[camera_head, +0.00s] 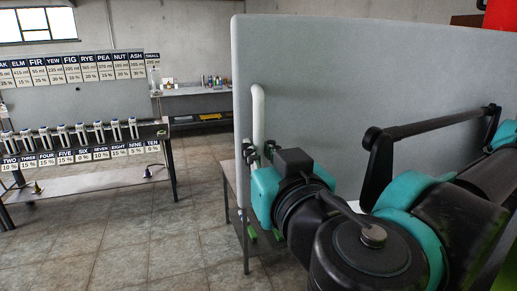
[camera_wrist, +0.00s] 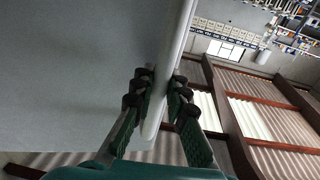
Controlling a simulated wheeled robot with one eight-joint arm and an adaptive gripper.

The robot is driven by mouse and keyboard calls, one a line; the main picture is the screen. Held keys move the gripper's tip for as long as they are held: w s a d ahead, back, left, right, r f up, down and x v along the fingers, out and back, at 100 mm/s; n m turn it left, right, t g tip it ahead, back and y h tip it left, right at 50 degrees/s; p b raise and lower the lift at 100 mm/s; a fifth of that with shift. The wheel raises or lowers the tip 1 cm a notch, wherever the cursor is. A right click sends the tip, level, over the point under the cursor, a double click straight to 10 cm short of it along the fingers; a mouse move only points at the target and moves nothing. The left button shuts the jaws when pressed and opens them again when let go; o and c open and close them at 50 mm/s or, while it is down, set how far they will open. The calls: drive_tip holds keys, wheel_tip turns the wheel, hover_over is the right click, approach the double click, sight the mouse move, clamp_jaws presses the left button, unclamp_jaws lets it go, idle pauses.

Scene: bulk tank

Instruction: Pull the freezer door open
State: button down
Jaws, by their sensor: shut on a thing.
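The freezer door (camera_head: 350,95) is a large, flat grey panel filling the right half of the head view; it also fills the left of the wrist view (camera_wrist: 70,70). Its handle (camera_head: 258,113) is a pale vertical bar near the door's left edge. In the wrist view the handle (camera_wrist: 178,45) runs between my dark fingers. My gripper (camera_head: 259,152) is shut on the lower part of the handle, one finger on each side (camera_wrist: 161,90). My arm hides the lower right of the door. I cannot tell whether the door stands ajar.
A rack of labelled dispensers (camera_head: 80,135) stands at the left, with a low shelf (camera_head: 90,183) under it. A bench (camera_head: 195,102) with small items stands by the back wall. Tiled floor (camera_head: 150,235) is clear between the rack and the door.

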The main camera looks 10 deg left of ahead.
drive_tip(key=c, duration=1.5)
unclamp_jaws()
drive_tip(key=shift+r, duration=0.1)
approach(251, 81)
drive_tip(key=x, duration=0.5)
drive_tip(key=shift+w+a, duration=0.1)
drive_tip(key=shift+w, duration=0.1)
